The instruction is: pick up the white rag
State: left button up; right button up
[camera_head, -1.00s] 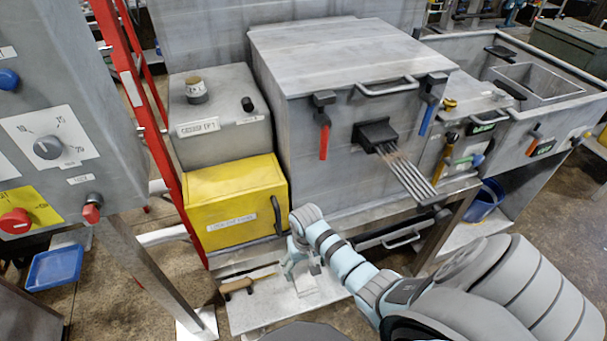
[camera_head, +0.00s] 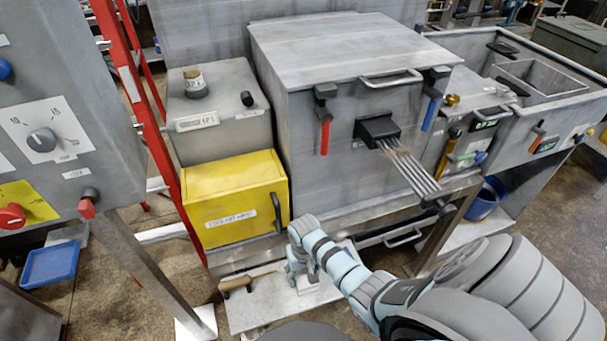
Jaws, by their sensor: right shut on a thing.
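My right gripper (camera_head: 297,274) is low over the pale shelf, in front of the compactor. It is shut on the white rag (camera_head: 307,286), which shows only as a small pale patch beside and below the fingers. The rag is partly hidden by the gripper and is close in colour to the shelf, so I cannot tell whether it touches the shelf. My left gripper is not in view.
The shelf (camera_head: 255,312) also carries a wooden-handled tool (camera_head: 237,284) left of the gripper. A yellow box (camera_head: 232,200) stands behind, beside the grey compactor (camera_head: 340,110) with its protruding rods. A red ladder (camera_head: 150,130) and control panel (camera_head: 65,120) are at left.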

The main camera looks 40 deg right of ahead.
notch_tip(320, 180, up, 8)
jog(key=p, duration=0.3)
jog(key=shift+w+r+p, duration=0.1)
jog(key=shift+r+p, duration=0.1)
jog(key=shift+p, duration=0.15)
notch_tip(320, 180, up, 12)
jog(key=p, duration=0.2)
send_over(304, 274)
jog(key=shift+f, duration=0.2)
